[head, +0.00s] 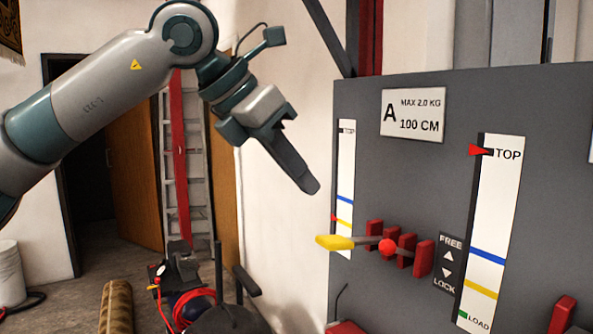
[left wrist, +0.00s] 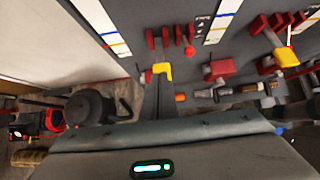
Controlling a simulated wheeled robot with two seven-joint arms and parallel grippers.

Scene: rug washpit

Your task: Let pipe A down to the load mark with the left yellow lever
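The panel (head: 460,100) bears a sign (head: 412,115) reading A, MAX 2.0 KG, 100 CM. A yellow-tipped lever (head: 335,242) sticks out low on its left among red blocks, beside a red ball knob (head: 388,247); its yellow end also shows in the left wrist view (left wrist: 162,69). The right scale (head: 490,215) has its red pointer (head: 480,151) at TOP; green LOAD is at its bottom. The left scale (head: 346,180) has a red pointer between blue and yellow lines. My left gripper (head: 308,186) looks shut and empty, above and left of the lever, apart from it. My right gripper is out of view.
A FREE/LOCK label (head: 447,264) sits right of the lever. More red parts (head: 562,312) are at lower right. A ladder (head: 204,170), a rolled rug (head: 116,307) and a machine with red hose (head: 195,305) stand left. Open air lies between gripper and lever.

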